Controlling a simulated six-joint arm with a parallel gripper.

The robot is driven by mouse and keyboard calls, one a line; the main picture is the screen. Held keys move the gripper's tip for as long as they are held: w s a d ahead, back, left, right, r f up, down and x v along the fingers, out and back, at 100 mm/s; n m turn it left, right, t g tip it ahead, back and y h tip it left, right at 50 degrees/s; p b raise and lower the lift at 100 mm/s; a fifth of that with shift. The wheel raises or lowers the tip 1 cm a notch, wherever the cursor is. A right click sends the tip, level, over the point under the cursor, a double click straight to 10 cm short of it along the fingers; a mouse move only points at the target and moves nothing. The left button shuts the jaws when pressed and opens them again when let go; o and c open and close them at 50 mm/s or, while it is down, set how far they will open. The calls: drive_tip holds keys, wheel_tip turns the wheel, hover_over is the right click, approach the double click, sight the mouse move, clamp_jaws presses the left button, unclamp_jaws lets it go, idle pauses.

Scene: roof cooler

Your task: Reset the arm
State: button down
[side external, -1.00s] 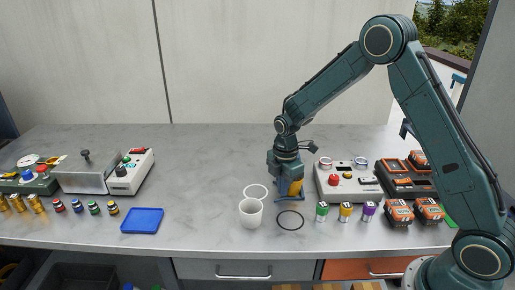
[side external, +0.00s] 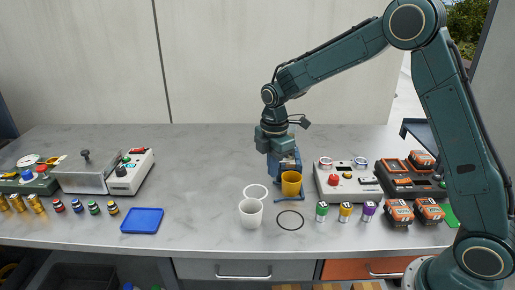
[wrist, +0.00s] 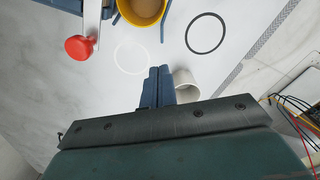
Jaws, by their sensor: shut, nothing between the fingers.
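My gripper (side external: 275,172) points down above the worktop, behind and left of the yellow cup. In the wrist view its blue fingers (wrist: 157,88) are together with nothing between them. The yellow cup (side external: 291,184) stands by a blue stand (side external: 278,200); in the wrist view the cup (wrist: 143,10) is at the top edge. A white cup (side external: 250,214) stands on the worktop in front, partly hidden behind my fingers in the wrist view (wrist: 187,90). A white ring (side external: 255,191) and a black ring (side external: 290,220) mark the worktop.
Right of the gripper is a control box (side external: 347,184) with several coloured canisters (side external: 345,211) in front, then orange battery packs (side external: 430,210). A blue tray (side external: 142,220) and a white device (side external: 130,172) are at left.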

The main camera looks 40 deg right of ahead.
drive_tip(key=shift+r, duration=0.7)
drive_tip(key=s+r+m+t, duration=0.3)
drive_tip(key=s+r+m, duration=0.5)
drive_tip(key=s+r, duration=0.5)
drive_tip(key=s+r+m+t, duration=0.1)
drive_tip(key=s+m, duration=0.6)
drive_tip(key=s, duration=0.8)
drive_tip(key=shift+s+d+r+m+t, duration=0.15)
drive_tip(key=shift+s+d+m+t, duration=0.2)
drive_tip(key=shift+t, duration=0.45)
